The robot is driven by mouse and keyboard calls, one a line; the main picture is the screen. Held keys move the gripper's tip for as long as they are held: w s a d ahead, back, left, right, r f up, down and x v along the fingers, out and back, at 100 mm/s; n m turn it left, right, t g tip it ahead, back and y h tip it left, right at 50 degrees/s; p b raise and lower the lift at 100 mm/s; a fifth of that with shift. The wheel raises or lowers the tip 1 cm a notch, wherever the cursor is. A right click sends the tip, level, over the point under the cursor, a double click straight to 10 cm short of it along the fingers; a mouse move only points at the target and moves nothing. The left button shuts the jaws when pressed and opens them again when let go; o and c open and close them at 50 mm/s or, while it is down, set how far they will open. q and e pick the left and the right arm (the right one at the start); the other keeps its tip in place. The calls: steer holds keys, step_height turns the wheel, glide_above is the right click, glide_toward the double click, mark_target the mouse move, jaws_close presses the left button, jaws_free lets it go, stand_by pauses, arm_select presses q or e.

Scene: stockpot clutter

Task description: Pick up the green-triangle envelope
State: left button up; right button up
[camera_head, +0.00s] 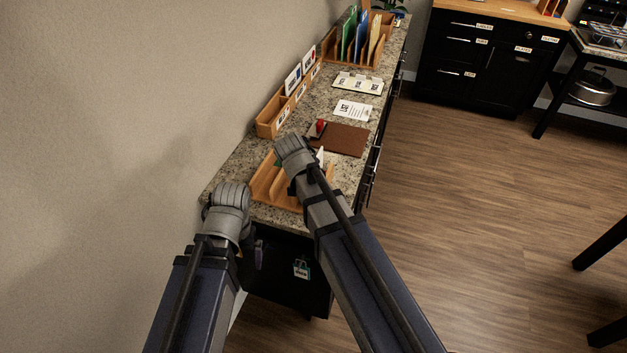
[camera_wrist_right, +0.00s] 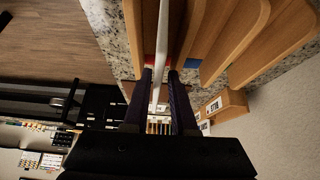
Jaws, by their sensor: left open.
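A white envelope (camera_wrist_right: 161,45) shows edge-on in the right wrist view, standing in a slot of a wooden rack (camera_wrist_right: 198,45). No green triangle can be made out on it. My right gripper (camera_wrist_right: 160,75) has one finger on each side of the white edge; I cannot tell whether the fingers press on it. In the head view a white bit (camera_head: 320,156) shows beside my right wrist, over the near wooden rack (camera_head: 264,183); that wrist hides the right fingers. My left gripper (camera_head: 257,254) is open and empty, hanging low before the counter's dark end, partly hidden.
On the granite counter (camera_head: 240,165) lie a brown mat (camera_head: 345,140) with a red-topped item (camera_head: 320,126), a white sheet (camera_head: 352,110) and a labelled tray (camera_head: 358,84). A long wooden holder (camera_head: 268,126) lines the wall. A file rack (camera_head: 366,58) stands farther back.

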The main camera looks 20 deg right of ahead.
steer(key=b+x, duration=0.4)
steer(key=x, duration=0.1)
steer(key=shift+d+f, duration=0.15)
steer(key=shift+c, duration=0.3)
jaws_close()
